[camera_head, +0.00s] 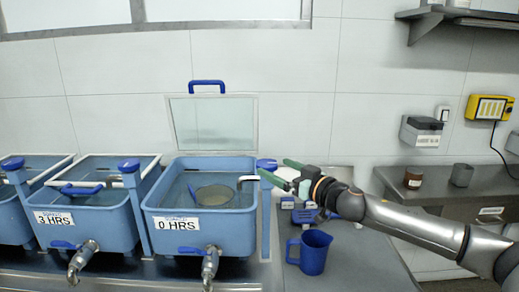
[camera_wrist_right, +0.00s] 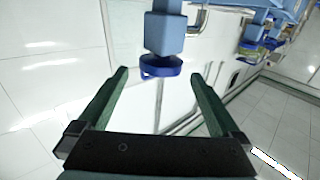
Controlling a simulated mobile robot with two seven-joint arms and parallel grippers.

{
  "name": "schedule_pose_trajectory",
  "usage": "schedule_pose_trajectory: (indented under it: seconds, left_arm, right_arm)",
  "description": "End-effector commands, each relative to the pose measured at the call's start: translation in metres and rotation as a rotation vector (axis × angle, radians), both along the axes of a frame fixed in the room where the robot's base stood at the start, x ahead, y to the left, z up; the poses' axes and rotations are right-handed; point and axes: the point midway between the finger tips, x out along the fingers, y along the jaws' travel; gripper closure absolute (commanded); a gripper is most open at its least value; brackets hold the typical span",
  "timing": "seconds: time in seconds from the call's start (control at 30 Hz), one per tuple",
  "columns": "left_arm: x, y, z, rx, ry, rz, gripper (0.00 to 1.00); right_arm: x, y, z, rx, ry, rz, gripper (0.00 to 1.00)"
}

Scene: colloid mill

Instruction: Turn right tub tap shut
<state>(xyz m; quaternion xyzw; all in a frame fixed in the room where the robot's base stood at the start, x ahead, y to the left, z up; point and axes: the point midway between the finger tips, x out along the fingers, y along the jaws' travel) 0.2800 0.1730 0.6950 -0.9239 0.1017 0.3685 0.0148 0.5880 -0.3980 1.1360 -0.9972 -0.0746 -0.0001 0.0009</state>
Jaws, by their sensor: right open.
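The right tub (camera_head: 160,215) is blue, holds water and carries a "0 HRS" label. A blue round tap handle (camera_head: 266,164) tops the post at its right back corner, with a pale spout (camera_head: 249,178) beside it. My right gripper (camera_head: 275,169) is open at this handle, its green fingers pointing left. In the right wrist view the blue handle (camera_wrist_right: 161,67) on its light blue post (camera_wrist_right: 165,33) appears between and beyond the fingertips. I cannot tell whether they touch it. A metal outlet with a blue lever (camera_head: 192,250) is at the tub's front. My left gripper is not in view.
A raised clear lid (camera_head: 214,123) stands behind the right tub. A "3 HRS" tub (camera_head: 110,222) is to its left. A blue jug (camera_head: 314,252) and a blue-and-grey device (camera_head: 303,214) stand on the counter below my right arm. Cups (camera_head: 462,175) stand farther right.

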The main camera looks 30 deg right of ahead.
Motion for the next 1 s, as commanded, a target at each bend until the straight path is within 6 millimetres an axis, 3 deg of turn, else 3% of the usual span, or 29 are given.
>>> schedule_pose_trajectory:
  seconds: [0.03, 0.2, 0.5, 1.0]
  left_arm:
    - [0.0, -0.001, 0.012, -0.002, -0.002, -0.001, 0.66]
    - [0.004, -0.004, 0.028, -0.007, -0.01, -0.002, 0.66]
    - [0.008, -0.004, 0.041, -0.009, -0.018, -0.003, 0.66]
    - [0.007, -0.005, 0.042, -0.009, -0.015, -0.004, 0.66]
  right_arm:
    - [0.007, 0.003, 0.007, 0.002, -0.004, 0.003, 0.0]
    - [0.031, 0.007, 0.006, 0.0, -0.003, 0.003, 0.0]
    - [0.068, 0.011, 0.001, 0.001, -0.001, 0.002, 0.0]
    - [0.077, 0.013, 0.0, -0.002, 0.0, 0.002, 0.02]
